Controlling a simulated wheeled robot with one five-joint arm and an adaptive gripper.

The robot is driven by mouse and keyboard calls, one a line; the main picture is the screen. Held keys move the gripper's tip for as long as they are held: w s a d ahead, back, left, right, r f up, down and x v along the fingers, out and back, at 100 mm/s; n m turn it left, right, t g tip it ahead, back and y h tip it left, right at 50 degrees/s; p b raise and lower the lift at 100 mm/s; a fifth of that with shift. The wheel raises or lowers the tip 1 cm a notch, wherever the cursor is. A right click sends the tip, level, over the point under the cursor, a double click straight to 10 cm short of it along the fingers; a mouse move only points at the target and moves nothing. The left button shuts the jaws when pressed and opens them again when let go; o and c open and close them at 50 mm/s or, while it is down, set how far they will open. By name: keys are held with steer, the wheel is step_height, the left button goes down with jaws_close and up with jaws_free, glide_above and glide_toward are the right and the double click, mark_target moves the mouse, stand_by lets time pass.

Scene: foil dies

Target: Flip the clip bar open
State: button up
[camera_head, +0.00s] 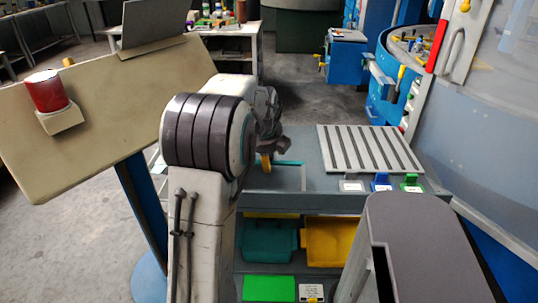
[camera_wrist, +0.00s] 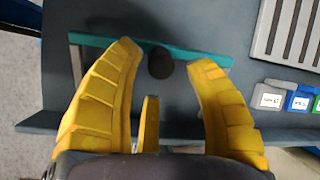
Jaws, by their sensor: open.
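A teal bar (camera_wrist: 190,53) lies across the grey worktop in the wrist view, running from the upper left to the right. A dark round knob (camera_wrist: 160,64) shows at the middle of the bar, between my fingertips. My gripper (camera_wrist: 164,54) is open. Its yellow fingers stand on either side of the knob, and I cannot tell whether they touch anything. A shorter yellow piece stands between the fingers. In the head view, part of the teal bar (camera_head: 289,162) shows beyond my arm, which hides most of my gripper.
A slotted grey plate (camera_head: 368,150) lies at the right of the worktop. White, blue (camera_head: 381,183) and green (camera_head: 411,184) labelled tabs line its front edge. Teal (camera_head: 268,241) and yellow (camera_head: 330,241) bins sit below. A tilted board with a red cup (camera_head: 46,92) stands left.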

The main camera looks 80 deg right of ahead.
steer(key=shift+o, duration=0.3)
steer(key=shift+f, duration=0.1)
jaws_close()
steer(key=c, duration=1)
jaws_free()
steer(key=o, duration=0.9)
steer(key=shift+o, duration=0.2)
steer(key=v, duration=1.2)
steer(key=shift+o, duration=0.4)
